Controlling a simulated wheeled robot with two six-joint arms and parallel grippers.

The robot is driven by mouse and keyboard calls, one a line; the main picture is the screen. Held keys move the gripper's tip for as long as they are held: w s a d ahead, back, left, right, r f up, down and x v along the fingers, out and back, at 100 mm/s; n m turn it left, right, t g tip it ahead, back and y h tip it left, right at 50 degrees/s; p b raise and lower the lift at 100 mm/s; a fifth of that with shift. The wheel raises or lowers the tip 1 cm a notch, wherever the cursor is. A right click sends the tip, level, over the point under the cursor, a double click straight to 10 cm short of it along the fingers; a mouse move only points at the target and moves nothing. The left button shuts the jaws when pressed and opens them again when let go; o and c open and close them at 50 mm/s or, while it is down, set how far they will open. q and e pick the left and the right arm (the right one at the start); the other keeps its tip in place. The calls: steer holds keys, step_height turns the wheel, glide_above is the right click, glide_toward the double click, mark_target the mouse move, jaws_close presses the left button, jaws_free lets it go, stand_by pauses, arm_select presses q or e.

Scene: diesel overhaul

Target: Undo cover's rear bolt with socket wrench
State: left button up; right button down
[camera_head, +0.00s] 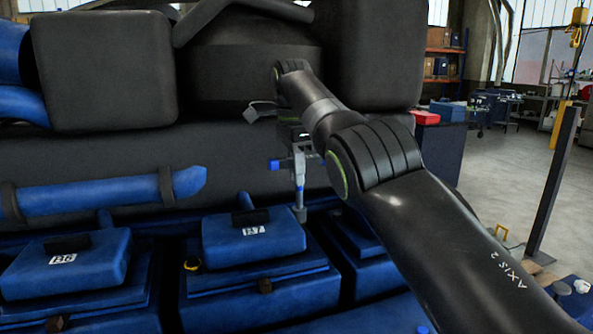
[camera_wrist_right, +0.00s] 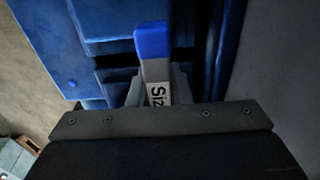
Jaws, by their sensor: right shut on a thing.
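My right gripper (camera_head: 293,140) is shut on the socket wrench (camera_head: 299,178) above the right rear part of the blue cover marked B7 (camera_head: 228,247). The wrench has a grey bar with a blue end, and its shaft hangs upright. Its socket end is down at the cover's rear right corner; I cannot tell whether it sits on a bolt. The rear bolt itself is not visible. In the right wrist view, the wrench handle (camera_wrist_right: 153,68) with its blue tip and a partly hidden label lies between the fingers (camera_wrist_right: 156,92). My left gripper is not in view.
A similar cover marked B6 (camera_head: 80,275) stands to the left. A blue pipe (camera_head: 100,196) runs behind the covers, with large dark engine housings (camera_head: 105,70) above. Open floor lies at the right.

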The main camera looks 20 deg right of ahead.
steer(key=n+b, duration=0.1)
steer(key=n, duration=0.2)
steer(key=shift+f, duration=0.2)
steer(key=n, duration=0.4)
steer(key=shift+d+r+n+b, duration=0.1)
steer(key=shift+n+b, duration=0.2)
steer(key=shift+b, duration=0.05)
steer(key=n, duration=0.4)
steer(key=shift+s+d+r+t, duration=0.1)
steer(key=shift+t, duration=0.2)
steer(key=n, duration=0.4)
steer(key=shift+d+r+n+y+b, duration=0.1)
steer(key=shift+n+y+b, duration=0.2)
steer(key=shift+n+b, duration=0.1)
steer(key=n, duration=0.4)
steer(key=shift+d, duration=0.1)
steer(key=n, duration=0.3)
steer(key=shift+n, duration=0.4)
steer(key=n+p, duration=0.1)
steer(key=n, duration=0.3)
steer(key=shift+d, duration=0.1)
steer(key=n+p, duration=0.1)
steer(key=n, duration=0.4)
steer(key=shift+d+y, duration=0.1)
steer(key=shift+y, duration=0.2)
